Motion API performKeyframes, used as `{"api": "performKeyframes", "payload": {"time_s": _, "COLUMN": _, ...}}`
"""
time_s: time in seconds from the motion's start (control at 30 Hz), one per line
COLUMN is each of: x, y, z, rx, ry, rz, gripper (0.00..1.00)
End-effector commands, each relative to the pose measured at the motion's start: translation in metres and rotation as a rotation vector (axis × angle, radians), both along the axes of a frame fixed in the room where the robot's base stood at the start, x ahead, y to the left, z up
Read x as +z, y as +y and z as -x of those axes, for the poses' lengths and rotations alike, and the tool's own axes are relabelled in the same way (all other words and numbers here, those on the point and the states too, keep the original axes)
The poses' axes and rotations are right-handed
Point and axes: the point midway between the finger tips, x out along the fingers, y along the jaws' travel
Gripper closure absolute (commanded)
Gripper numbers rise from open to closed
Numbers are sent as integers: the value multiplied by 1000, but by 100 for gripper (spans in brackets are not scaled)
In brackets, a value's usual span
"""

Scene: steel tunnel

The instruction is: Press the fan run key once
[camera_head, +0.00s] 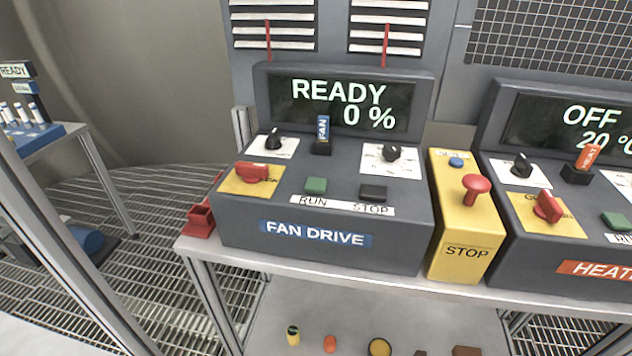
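The fan drive console (328,245) is a dark grey box on a bench, in the middle of the head view. Its green run key (316,186) sits above the RUN label (313,202), left of the dark stop key (373,192). Its display (342,103) reads READY and 0 %. A red rotary switch (252,173) on a yellow plate lies left of the run key. A blue FAN tag (322,129) stands in a black holder behind it. My gripper is not in view. Nothing covers the run key.
A yellow stop box (468,215) with a red mushroom button (475,188) stands right of the console. The heater console (560,245) is beyond it, its display reading OFF. A red bracket (200,218) sits at the bench's left end. Several small items lie on the lower shelf (400,310).

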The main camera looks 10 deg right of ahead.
Motion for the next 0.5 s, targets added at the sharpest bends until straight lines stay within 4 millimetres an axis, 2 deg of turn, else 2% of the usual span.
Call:
{"api": "performKeyframes", "payload": {"time_s": 0.03, "x": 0, "y": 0, "z": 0, "rx": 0, "ry": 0, "rz": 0, "gripper": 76}}
{"api": "performKeyframes", "payload": {"time_s": 0.27, "x": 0, "y": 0, "z": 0, "rx": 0, "ry": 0, "rz": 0, "gripper": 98}}
{"api": "performKeyframes", "payload": {"time_s": 0.5, "x": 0, "y": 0, "z": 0, "rx": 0, "ry": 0, "rz": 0, "gripper": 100}}
